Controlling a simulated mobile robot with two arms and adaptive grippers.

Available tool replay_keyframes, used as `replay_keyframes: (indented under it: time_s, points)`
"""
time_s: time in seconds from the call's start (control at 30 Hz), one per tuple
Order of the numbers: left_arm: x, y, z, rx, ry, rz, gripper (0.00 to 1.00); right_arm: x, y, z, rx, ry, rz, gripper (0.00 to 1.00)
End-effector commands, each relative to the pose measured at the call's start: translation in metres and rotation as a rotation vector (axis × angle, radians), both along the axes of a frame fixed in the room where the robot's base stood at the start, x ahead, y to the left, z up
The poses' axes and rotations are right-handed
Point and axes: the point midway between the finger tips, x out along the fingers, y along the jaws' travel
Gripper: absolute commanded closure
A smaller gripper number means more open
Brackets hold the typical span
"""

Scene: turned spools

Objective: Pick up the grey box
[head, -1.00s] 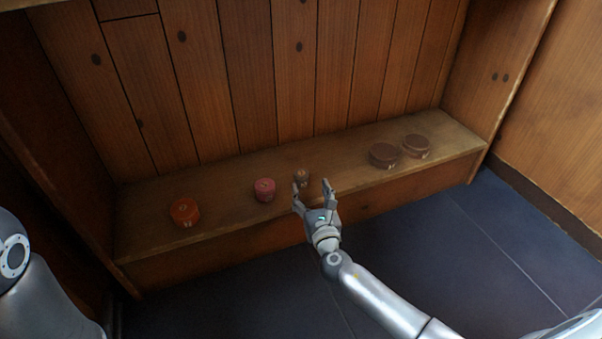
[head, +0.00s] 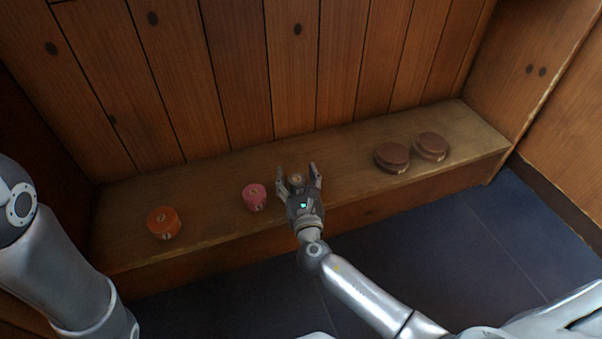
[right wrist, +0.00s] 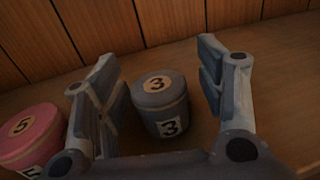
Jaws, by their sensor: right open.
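The grey box (right wrist: 160,103) is a small round container with a 3 on its lid and its side. It stands upright on the wooden shelf (head: 345,160), between the open fingers of my right gripper (right wrist: 163,85) in the right wrist view. Gaps show on both sides of it, so the fingers appear apart from it. In the head view my right gripper (head: 298,174) mostly covers the box (head: 297,178), and only its top shows. My left arm is at the left edge of the head view; its gripper is out of view.
A pink box (head: 254,197) marked 5 stands just left of my right gripper. An orange box (head: 164,223) is farther left. Two brown round boxes (head: 392,157) (head: 432,146) stand to the right. A plank wall (head: 230,80) closes the back of the shelf.

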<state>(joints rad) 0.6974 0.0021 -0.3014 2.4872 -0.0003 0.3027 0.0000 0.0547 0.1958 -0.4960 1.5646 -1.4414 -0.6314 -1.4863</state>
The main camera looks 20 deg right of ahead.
Motion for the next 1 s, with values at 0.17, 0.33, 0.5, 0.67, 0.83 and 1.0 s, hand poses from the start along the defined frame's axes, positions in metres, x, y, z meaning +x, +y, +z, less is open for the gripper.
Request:
replay_keyframes:
  time_s: [0.17, 0.33, 0.5, 0.67, 0.83, 1.0]
  points:
    - [-0.006, 0.001, 0.0, -0.003, -0.013, -0.003, 0.29, 0.0, 0.0, 0.0, 0.0, 0.0, 0.001, 0.36]
    - [-0.012, 0.003, -0.001, -0.006, -0.024, -0.005, 0.29, 0.0, 0.0, 0.0, 0.001, 0.0, 0.0, 0.58]
    - [-0.009, 0.003, -0.002, -0.006, -0.017, -0.004, 0.29, 0.0, 0.0, 0.0, 0.001, 0.0, 0.001, 0.8]
    - [-0.005, 0.003, -0.002, -0.005, -0.006, -0.003, 0.29, 0.0, 0.0, 0.0, 0.001, 0.0, 0.0, 0.8]
    - [-0.001, 0.002, -0.001, -0.004, 0.002, -0.001, 0.29, 0.0, 0.0, 0.001, 0.001, 0.0, 0.001, 0.8]
    - [0.0, 0.002, 0.003, -0.006, 0.002, -0.003, 0.29, 0.0, 0.0, 0.007, 0.001, 0.0, 0.001, 0.8]
